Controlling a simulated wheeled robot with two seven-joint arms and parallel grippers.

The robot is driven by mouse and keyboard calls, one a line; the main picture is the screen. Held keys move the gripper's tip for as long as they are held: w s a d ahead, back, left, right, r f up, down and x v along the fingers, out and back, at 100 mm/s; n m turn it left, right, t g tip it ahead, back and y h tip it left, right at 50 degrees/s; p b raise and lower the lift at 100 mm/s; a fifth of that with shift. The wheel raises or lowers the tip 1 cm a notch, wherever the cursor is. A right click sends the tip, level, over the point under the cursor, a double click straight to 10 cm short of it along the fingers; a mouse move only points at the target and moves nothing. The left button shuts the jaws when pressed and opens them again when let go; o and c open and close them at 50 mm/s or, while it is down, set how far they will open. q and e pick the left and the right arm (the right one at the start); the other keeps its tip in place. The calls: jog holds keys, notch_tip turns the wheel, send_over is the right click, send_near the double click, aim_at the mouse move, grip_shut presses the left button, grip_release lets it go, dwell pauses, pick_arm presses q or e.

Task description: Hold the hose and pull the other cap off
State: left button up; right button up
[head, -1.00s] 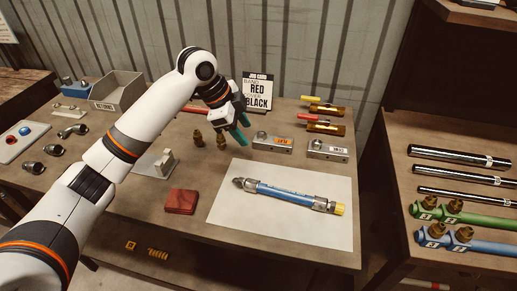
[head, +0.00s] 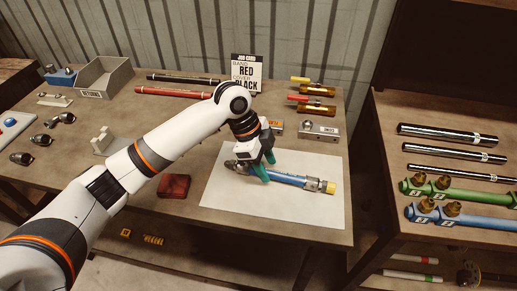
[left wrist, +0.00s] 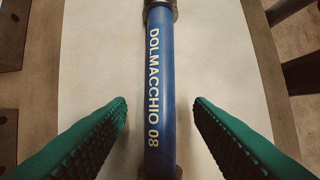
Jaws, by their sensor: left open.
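A blue hose (head: 284,178) with metal end fittings lies on the white sheet (head: 270,208). A yellow cap (head: 330,187) sits on its right end; the fitting at its left end (head: 236,166) is partly behind my gripper. My left gripper (head: 262,174) is over the left part of the hose. In the left wrist view the hose (left wrist: 159,85) runs between the two green fingers (left wrist: 160,110), which are open and apart from it on both sides. My right gripper is not in view.
A red block (head: 174,186) lies left of the sheet. The job card (head: 246,72), a grey bin (head: 105,77) and metal blocks (head: 319,131) stand toward the back. A rack with black bars and green and blue manifolds (head: 458,190) is on the right.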

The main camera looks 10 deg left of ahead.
pick_arm(q)
jog(key=shift+x, duration=0.8)
jog(key=shift+c, duration=0.4)
grip_shut()
